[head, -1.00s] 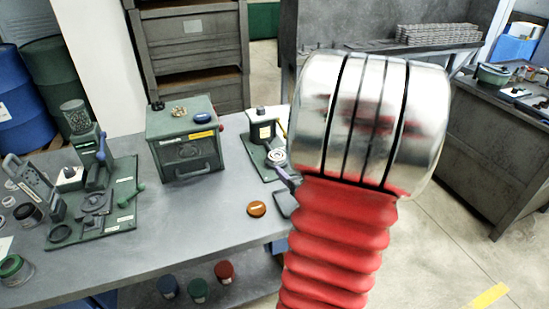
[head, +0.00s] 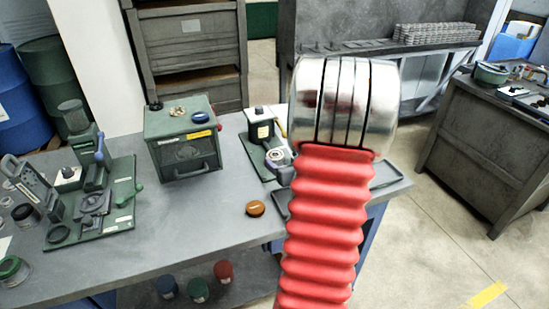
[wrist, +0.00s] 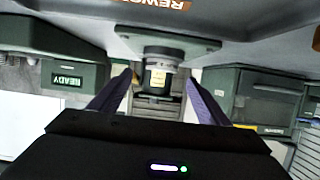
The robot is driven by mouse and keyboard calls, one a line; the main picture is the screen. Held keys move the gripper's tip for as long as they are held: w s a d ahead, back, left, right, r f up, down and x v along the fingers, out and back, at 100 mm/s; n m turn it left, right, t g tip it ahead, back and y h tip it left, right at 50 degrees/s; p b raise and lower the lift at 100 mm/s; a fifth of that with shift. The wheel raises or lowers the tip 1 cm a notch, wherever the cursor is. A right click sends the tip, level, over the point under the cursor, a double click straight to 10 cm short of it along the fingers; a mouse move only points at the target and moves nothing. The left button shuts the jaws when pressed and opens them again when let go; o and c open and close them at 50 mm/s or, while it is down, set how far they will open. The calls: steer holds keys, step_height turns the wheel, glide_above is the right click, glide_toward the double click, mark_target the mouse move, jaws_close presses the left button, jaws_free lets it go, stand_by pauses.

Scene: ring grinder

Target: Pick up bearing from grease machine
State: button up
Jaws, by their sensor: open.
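The grease machine (head: 261,127) is a small dark green unit with a black cap and a pale, yellow-marked label, near the back right of the bench. A silver ring that looks like the bearing (head: 276,156) sits low at its front. My gripper (wrist: 158,86) is open, with two purple fingers apart. I cannot make out the bearing clearly in the wrist view, nor whether a finger touches it.
A green box machine (head: 183,143) stands left of the grease machine. A green press fixture (head: 97,195) is further left. A READY sign (wrist: 66,78) shows in the wrist view.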

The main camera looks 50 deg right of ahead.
mark_target(274, 153)
steer(key=shift+w+d+f, duration=0.1)
steer(key=shift+w, duration=0.1)
steer(key=shift+x, duration=2.5)
steer(key=shift+w, duration=0.1)
steer(key=shift+a, duration=0.2)
steer(key=shift+c, duration=0.2)
steer(key=c, duration=1.3)
steer(key=shift+r, duration=5)
